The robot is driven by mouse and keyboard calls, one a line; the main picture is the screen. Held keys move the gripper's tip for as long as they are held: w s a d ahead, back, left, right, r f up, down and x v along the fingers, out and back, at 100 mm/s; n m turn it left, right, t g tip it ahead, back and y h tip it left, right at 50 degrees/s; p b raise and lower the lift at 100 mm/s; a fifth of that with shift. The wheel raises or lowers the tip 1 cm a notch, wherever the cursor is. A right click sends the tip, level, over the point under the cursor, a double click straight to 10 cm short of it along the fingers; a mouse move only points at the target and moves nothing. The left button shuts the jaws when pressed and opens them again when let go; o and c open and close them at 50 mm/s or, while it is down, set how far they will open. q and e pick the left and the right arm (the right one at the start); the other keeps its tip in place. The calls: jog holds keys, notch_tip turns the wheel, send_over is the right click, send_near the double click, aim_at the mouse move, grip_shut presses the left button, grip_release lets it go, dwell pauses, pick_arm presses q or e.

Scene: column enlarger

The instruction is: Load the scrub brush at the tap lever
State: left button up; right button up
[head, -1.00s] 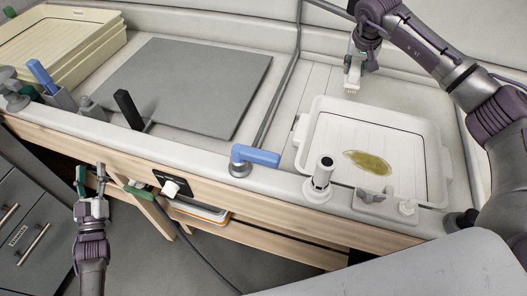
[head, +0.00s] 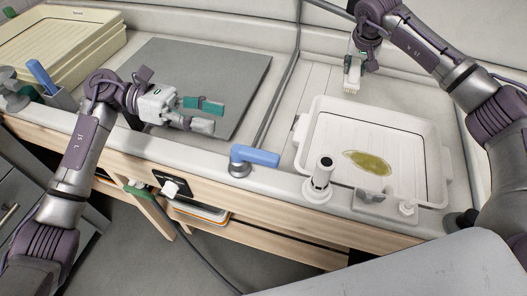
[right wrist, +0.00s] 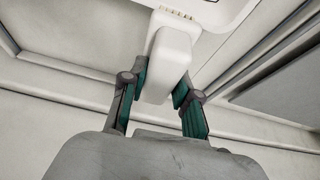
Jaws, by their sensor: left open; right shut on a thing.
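The scrub brush (head: 352,76) is pale, with short bristles facing down, and it is held near the far edge of the white tray. My right gripper (head: 355,60) is shut on its block-like body; in the right wrist view the brush (right wrist: 168,62) sits between the two green-padded fingers (right wrist: 160,88). The blue tap lever (head: 256,155) stands on a grey round base at the counter's front edge, left of the tray. My left gripper (head: 208,115) is open and empty over the grey mat's front edge, left of the lever, fingers pointing right.
The white tray (head: 440,165) has a yellow-green patch (head: 367,163) on its floor. A grey mat (head: 215,68) and stacked cream trays (head: 110,42) lie left. A white cylinder (head: 320,178) stands at the front. A grey hose (head: 283,85) crosses the counter.

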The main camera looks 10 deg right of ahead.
aim_at(259, 153)
pick_arm(q)
jog(key=s+d+f+m+y, duration=0.1)
jog(key=s+d+f, duration=0.1)
jog(key=d, duration=0.1)
jog(key=s+d+f+m+y, duration=0.1)
jog(key=s+d+f, duration=0.1)
jog(key=d, duration=0.1)
jog(key=s+d+f+m+y, duration=0.1)
jog(key=s+d+f+m, duration=0.1)
jog(key=d, duration=0.1)
jog(key=shift+s+d+f, duration=0.15)
jog(key=shift+s+f, duration=0.05)
jog(key=shift+s, duration=0.2)
grip_shut()
